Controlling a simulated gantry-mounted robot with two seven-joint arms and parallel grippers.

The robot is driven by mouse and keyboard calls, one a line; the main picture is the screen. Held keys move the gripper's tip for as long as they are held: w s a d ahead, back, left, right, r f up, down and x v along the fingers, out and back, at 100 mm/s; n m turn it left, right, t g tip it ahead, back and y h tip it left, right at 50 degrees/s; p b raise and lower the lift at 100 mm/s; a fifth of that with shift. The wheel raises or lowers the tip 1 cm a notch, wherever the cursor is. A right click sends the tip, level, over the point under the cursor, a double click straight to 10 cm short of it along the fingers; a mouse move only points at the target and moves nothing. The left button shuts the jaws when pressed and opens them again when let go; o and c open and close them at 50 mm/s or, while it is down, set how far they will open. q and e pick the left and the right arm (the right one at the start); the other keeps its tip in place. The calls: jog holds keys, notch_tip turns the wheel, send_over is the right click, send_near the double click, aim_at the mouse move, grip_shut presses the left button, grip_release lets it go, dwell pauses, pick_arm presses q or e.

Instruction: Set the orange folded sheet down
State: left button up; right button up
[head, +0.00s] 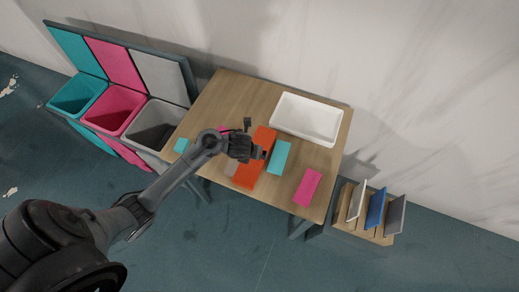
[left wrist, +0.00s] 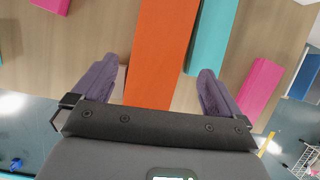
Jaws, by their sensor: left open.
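The orange folded sheet (head: 246,178) is a long flat orange block on the wooden table, partly hidden by my left gripper (head: 258,153) in the head view. In the left wrist view the orange folded sheet (left wrist: 160,45) runs lengthwise between the two fingers of my left gripper (left wrist: 158,70). The fingers are apart, with gaps visible on both sides of the sheet. The sheet looks to rest on the table; its exact contact is hard to see. My right gripper is not in view.
A teal block (head: 280,157) lies close right of the sheet, and a pink block (head: 307,188) farther right. A small teal block (head: 182,145) lies left. A white tray (head: 305,136) stands behind. Bins (head: 113,108) stand left of the table (head: 228,92), a rack (head: 362,226) right.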

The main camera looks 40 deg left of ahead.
pick_arm(q)
jog(key=shift+m, duration=0.4)
jog(key=b+x, duration=0.2)
jog(key=x, duration=0.2)
jog(key=shift+w+a, duration=0.1)
jog(key=shift+w, duration=0.1)
jog(key=shift+x, duration=0.8)
jog(key=x, duration=0.1)
jog(key=b+x, duration=0.1)
jog(key=x, duration=0.2)
jog(key=shift+s+d+f, duration=0.2)
jog(key=shift+s+f, duration=0.15)
jog(key=shift+f, duration=0.05)
jog(key=shift+w+a+f, duration=0.1)
jog(key=shift+w+f, duration=0.05)
jog(key=shift+f, duration=0.15)
jog(key=c, duration=1.1)
jog(key=shift+r, duration=0.15)
jog(key=shift+c, duration=1)
